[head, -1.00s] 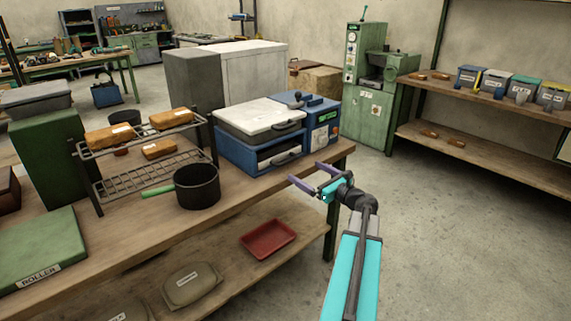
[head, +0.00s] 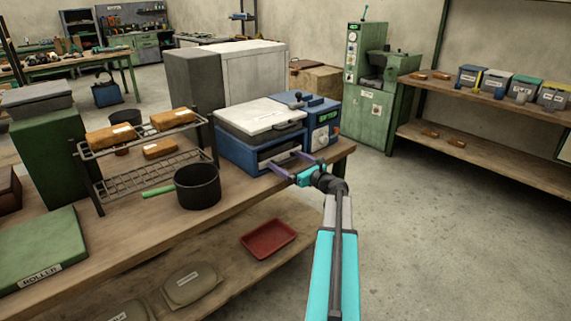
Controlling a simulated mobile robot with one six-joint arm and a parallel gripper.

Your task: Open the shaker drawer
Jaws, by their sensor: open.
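The shaker (head: 230,147) is a blue box with a white lid (head: 262,115) and a control panel on its right, standing at the right end of the workbench. Its drawer (head: 272,150) is the dark front below the lid and looks closed. The drawer's handle is partly hidden by my fingers. My gripper (head: 284,159) is open, with its two purple fingers pointing at the drawer front, one on each side of the handle area. I cannot tell whether the fingers touch the handle.
A black pot (head: 197,187) with a green handle stands left of the shaker, beside a wire rack (head: 133,176) bearing orange-brown blocks. A red tray (head: 269,240) lies on the lower shelf. The floor right of the bench is clear.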

